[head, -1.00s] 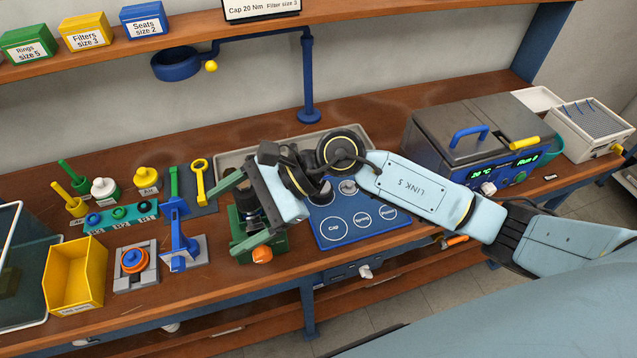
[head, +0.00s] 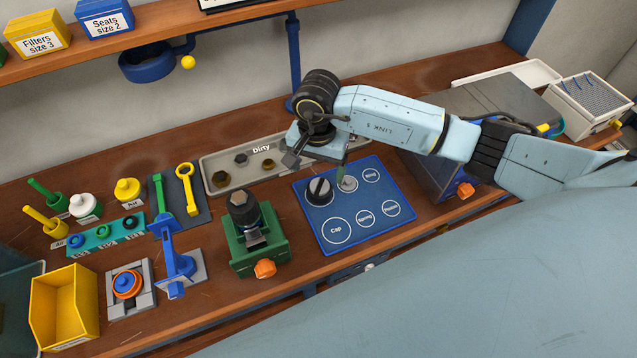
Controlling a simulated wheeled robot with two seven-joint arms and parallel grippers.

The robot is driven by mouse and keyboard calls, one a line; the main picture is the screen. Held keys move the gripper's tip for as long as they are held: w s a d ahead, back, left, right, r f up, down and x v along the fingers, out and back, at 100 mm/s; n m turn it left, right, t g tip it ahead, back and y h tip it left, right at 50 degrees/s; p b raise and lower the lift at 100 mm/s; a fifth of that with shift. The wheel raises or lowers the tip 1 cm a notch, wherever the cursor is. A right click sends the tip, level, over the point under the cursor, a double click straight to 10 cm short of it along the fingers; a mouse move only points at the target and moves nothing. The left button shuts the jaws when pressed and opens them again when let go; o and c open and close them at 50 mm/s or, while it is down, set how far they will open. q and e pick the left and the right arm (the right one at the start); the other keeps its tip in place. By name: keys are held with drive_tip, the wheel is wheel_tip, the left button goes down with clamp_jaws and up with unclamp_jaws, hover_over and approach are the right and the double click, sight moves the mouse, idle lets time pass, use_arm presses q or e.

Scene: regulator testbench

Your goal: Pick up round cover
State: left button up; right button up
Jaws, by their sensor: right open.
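On the blue mat (head: 325,212) lie a black round part with a ridge across its top (head: 319,191) and a smaller grey metal disc (head: 348,183). Either could be the round cover; I cannot tell which. My left gripper is not in view.
A green vise (head: 258,250) holding a dark cylinder (head: 243,210) stands left of the mat. A grey "Dirty" tray (head: 220,165) with a few nuts lies behind. The mat's front is clear.

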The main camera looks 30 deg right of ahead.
sight(320, 188)
wheel_tip(320, 188, down, 3)
drive_tip(key=shift+w+r, duration=0.15)
drive_tip(key=shift+f, duration=0.45)
drive_tip(key=f, duration=0.3)
drive_tip(key=f+p, duration=0.1)
drive_tip(key=shift+d+f, duration=0.2)
drive_tip(key=shift+d, duration=0.1)
drive_tip(key=shift+f, duration=0.2)
drive_tip(key=shift+c, duration=0.4)
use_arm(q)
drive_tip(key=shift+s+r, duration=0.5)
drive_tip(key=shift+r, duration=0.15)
use_arm(e)
drive_tip(key=shift+w, duration=0.1)
drive_tip(key=c, duration=1)
